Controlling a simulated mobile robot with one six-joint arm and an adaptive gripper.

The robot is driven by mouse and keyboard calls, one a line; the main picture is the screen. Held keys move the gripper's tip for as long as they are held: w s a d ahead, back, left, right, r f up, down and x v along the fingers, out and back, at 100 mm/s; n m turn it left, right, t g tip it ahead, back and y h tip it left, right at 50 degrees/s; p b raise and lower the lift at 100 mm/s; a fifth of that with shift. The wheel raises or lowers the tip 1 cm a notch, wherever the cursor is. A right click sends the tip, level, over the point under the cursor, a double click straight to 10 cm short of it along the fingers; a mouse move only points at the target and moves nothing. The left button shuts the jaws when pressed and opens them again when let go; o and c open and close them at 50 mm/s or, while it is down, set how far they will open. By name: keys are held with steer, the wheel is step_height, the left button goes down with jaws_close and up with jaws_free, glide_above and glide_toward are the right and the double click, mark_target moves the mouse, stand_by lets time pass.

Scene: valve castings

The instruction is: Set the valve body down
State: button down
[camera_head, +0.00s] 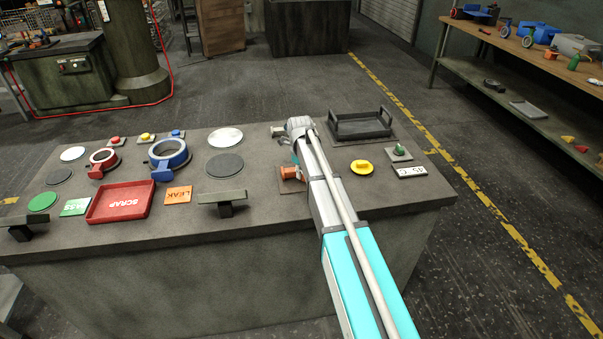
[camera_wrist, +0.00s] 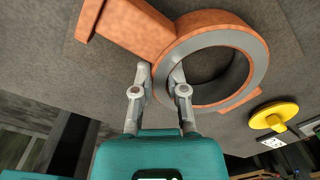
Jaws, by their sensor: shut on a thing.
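The valve body (camera_wrist: 212,62) is orange with a grey ring face, a round bore and a stubby arm toward the upper left. My gripper (camera_wrist: 160,74) has one finger on each side of the ring's wall near the stub and is shut on it. In the head view the orange valve body (camera_head: 289,173) shows just left of my arm, low over a square pad on the bench; my arm hides much of it. I cannot tell whether its underside touches the pad.
On the bench (camera_head: 240,241), a dark tray (camera_head: 360,124), yellow knob (camera_head: 361,167) and green part (camera_head: 399,152) lie right of my arm. To the left are a blue valve body (camera_head: 169,155), red one (camera_head: 103,160), red scrap tray (camera_head: 120,201) and dark stand (camera_head: 223,200).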

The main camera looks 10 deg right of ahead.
steer(key=shift+f, duration=0.15)
stand_by(0.6)
steer(key=c, duration=0.6)
jaws_free()
